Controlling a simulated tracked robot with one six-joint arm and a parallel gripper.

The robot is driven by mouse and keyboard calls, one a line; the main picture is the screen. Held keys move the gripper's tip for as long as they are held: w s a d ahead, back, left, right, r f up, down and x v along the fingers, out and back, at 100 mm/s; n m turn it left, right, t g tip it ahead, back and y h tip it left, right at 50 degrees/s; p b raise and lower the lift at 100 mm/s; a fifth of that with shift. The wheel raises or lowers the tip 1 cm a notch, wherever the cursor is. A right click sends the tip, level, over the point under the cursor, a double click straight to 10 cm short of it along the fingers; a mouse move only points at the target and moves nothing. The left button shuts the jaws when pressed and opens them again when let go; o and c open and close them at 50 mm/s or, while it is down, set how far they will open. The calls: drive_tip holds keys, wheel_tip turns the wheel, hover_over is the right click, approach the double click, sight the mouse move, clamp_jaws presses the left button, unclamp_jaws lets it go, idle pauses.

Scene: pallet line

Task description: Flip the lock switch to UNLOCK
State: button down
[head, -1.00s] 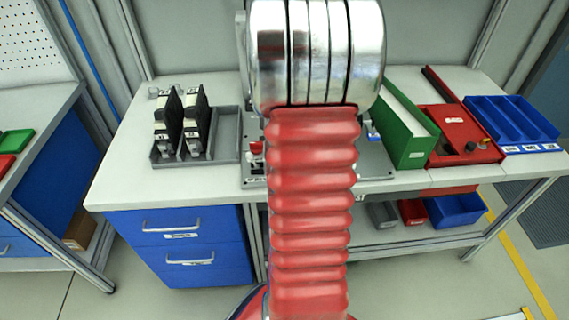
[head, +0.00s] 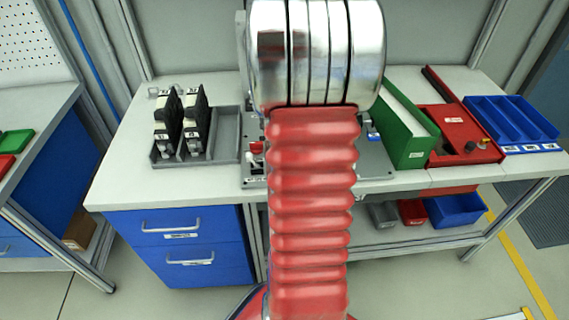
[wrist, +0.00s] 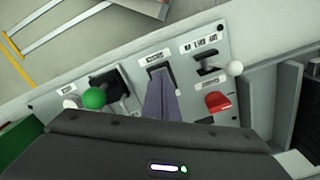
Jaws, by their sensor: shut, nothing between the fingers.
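In the wrist view a grey control panel (wrist: 222,128) carries several controls with small labels I cannot read clearly, so I cannot tell for certain which is the lock switch. My gripper (wrist: 158,82) is shut and empty, its grey-purple fingers pointing at a dark switch (wrist: 161,71) in the panel's middle, under a white label. The fingertips overlap its lower part; I cannot tell if they touch. To the right are a white-knobbed lever (wrist: 234,68) in a dark slot and a red knob (wrist: 217,101). To the left is a green ball knob (wrist: 94,98). In the head view my arm hides the gripper and most of the panel.
The panel lies on a workbench (head: 125,184). Left of it is a grey tray (head: 228,136) with two black-and-white units (head: 197,122). Right are a green box (head: 408,140), a red box (head: 478,152) and a blue bin (head: 512,120).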

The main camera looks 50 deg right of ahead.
drive_tip(key=shift+f, duration=0.65)
idle(0.9)
drive_tip(key=shift+r, duration=0.1)
wheel_tip(320, 180, up, 7)
idle(1.2)
drive_tip(key=shift+n, duration=0.3)
idle(0.4)
drive_tip(key=a+r+n+t, duration=0.2)
drive_tip(key=a+n, duration=0.3)
drive_tip(key=a, duration=0.7)
drive_tip(key=s+a+r+n+t, duration=0.1)
drive_tip(key=a+r+n, duration=0.3)
drive_tip(key=a, duration=0.8)
drive_tip(key=s+a+r+n+t, duration=0.1)
drive_tip(key=a+r+n, duration=0.3)
drive_tip(key=a, duration=0.8)
drive_tip(key=shift+a+n+t, duration=0.25)
drive_tip(key=shift+n+t, duration=0.55)
drive_tip(key=shift+n, duration=0.3)
